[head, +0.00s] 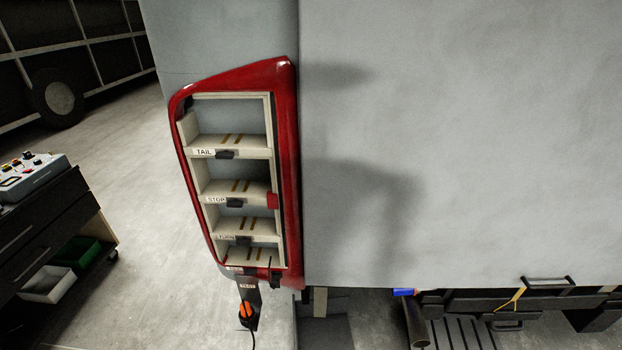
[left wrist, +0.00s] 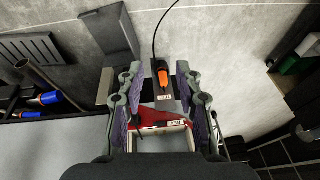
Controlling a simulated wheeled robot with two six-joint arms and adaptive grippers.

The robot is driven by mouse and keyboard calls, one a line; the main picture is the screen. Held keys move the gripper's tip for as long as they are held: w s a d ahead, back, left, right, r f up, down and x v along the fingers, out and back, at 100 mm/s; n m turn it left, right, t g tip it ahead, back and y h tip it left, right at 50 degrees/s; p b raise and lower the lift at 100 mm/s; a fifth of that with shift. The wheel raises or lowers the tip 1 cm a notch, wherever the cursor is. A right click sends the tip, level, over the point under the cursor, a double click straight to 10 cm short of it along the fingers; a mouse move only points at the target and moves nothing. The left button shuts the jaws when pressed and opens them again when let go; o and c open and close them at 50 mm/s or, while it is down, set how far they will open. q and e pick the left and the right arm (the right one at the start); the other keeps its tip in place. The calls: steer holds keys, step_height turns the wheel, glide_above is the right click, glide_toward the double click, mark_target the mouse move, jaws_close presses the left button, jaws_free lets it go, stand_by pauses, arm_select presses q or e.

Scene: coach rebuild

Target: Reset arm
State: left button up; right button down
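My left gripper (left wrist: 159,75) shows in the left wrist view with its two purple-padded fingers spread apart. I see nothing clamped between the pads. In the head view neither gripper shows. The red lamp housing (head: 289,180) stands there on the grey coach panel (head: 460,140), with open compartments labelled TAIL, STOP and others below. My right gripper is in neither view.
A dark cabinet (head: 50,225) with a control box (head: 30,175) on top and a green bin (head: 78,253) and a white bin (head: 47,284) stands at left. Dark equipment and a pipe (head: 415,323) lie low at right. Open floor (head: 140,160) lies between cabinet and coach.

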arm_select(q)
steer(key=s+a+f+g+b, duration=0.1)
steer(key=s+f+b, duration=0.1)
steer(key=f, duration=1.1)
steer(key=s+a+f+b, duration=0.1)
steer(key=s+f, duration=0.2)
steer(key=f, duration=1)
steer(key=s+a+f+g+b, duration=0.1)
steer(key=s+f+b, duration=0.1)
steer(key=s+f, duration=1.3)
steer(key=shift+s+f, duration=0.35)
steer(key=shift+s, duration=0.65)
